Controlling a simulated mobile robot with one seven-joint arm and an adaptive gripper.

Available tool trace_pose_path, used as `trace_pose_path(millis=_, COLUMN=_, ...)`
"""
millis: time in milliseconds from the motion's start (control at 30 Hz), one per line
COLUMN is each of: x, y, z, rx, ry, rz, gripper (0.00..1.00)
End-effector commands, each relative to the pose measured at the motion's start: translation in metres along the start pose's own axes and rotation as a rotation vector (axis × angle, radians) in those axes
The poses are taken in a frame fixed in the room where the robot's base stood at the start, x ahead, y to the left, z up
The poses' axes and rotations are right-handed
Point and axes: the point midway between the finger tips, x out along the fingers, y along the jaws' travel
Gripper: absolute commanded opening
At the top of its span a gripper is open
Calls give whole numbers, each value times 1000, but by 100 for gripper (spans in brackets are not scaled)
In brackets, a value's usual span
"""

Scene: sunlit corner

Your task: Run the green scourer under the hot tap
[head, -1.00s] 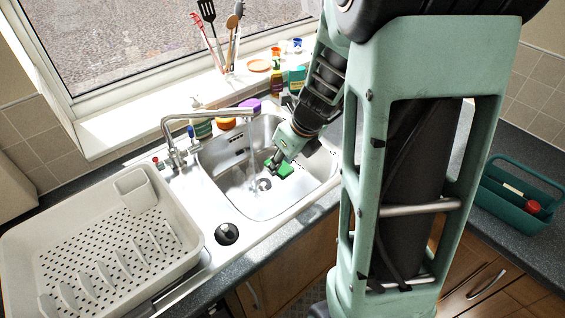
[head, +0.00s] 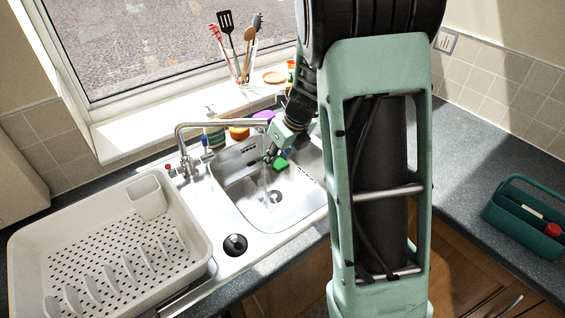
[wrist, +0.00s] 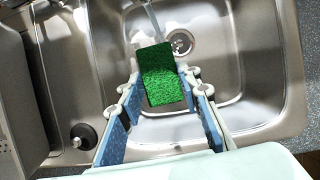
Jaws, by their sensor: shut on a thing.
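The green scourer (head: 282,164) is in my gripper (head: 274,157), above the sink basin (head: 300,205). In the wrist view the scourer (wrist: 162,85) is gripped between the two blue-padded fingers of my gripper (wrist: 161,82), its far end darker. The tap (head: 222,123) arches over the basin and a thin stream of water (head: 266,178) falls from its spout. In the wrist view the stream (wrist: 153,20) comes down at the scourer's far edge; I cannot tell whether it touches. A red-marked knob (head: 168,167) and a blue-marked knob (head: 204,154) flank the tap.
A white dish rack (head: 110,245) fills the drainer at left. A black plug (head: 235,244) lies on the sink's front ledge. Bottles (head: 214,132) stand behind the sink, with a utensil pot (head: 240,72) on the sill. A green caddy (head: 525,220) sits at right.

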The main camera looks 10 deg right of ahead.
Motion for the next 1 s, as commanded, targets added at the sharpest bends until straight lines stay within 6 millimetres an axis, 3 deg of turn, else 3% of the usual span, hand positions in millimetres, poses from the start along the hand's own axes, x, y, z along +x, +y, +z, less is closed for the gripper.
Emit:
trace_pose_path(millis=400, x=19, y=-8, z=30, rx=-1, ry=0, rz=1, gripper=12)
trace_pose_path(millis=1000, x=24, y=-9, z=35, rx=0, ry=0, rz=1, gripper=12)
